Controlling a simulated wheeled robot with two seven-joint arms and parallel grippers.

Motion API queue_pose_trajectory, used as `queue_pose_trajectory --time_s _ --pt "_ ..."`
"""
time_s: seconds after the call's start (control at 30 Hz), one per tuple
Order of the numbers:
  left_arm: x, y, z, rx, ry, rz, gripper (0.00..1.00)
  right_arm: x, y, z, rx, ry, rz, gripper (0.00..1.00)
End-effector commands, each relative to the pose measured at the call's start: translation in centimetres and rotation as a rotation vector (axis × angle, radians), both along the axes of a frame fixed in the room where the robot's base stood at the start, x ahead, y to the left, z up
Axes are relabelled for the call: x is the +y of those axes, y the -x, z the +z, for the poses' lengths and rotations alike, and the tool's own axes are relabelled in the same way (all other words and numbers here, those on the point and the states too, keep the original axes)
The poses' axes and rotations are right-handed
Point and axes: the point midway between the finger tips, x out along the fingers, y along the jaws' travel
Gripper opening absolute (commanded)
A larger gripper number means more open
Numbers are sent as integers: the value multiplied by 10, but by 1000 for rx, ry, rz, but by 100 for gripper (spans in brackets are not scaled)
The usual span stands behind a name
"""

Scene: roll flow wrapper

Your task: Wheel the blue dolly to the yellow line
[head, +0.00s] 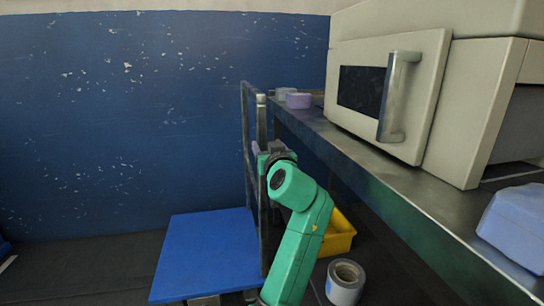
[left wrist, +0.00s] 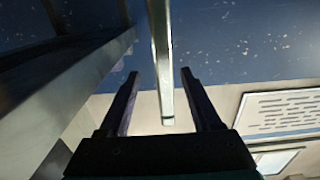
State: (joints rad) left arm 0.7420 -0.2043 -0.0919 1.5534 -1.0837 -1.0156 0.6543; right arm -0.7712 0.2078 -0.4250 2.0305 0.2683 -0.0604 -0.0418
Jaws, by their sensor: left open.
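The blue dolly (head: 205,255) stands on the dark floor left of the metal table, its flat blue deck low and its grey upright handle frame (head: 247,140) rising at its right side. My left gripper (head: 264,152) is at the handle frame, partly hidden behind my green wrist. In the left wrist view, my left gripper (left wrist: 160,75) is open, with a pale metal bar (left wrist: 161,60) of the handle showing between its fingers. A gap shows on both sides of the bar. My right gripper is not in view. I see no yellow line.
The metal table (head: 375,165) on the right carries a beige oven-like machine (head: 430,95), a blue block (head: 517,225) and small purple and grey rolls. A yellow bin (head: 340,235) and a grey roll (head: 345,282) are below it. A blue wall (head: 120,130) closes the back.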

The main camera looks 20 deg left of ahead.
Motion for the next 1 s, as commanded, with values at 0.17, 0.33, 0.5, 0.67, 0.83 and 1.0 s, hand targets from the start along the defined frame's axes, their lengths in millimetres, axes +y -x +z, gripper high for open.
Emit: queue_pose_trajectory --time_s 0.17,0.33,0.5,0.67,0.83,1.0 --pt "-25 31 -3 -1 1 -3 65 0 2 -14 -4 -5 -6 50" --pt "-34 44 -1 0 0 -2 65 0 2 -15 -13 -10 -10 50" --pt "-34 44 0 1 -1 -1 65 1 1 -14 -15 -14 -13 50" --pt "-34 44 0 1 -1 -1 65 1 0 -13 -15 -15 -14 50" --pt "-37 38 -15 29 -14 -35 65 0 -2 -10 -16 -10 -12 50" --pt "-69 20 -126 194 -72 -307 65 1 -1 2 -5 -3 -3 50"
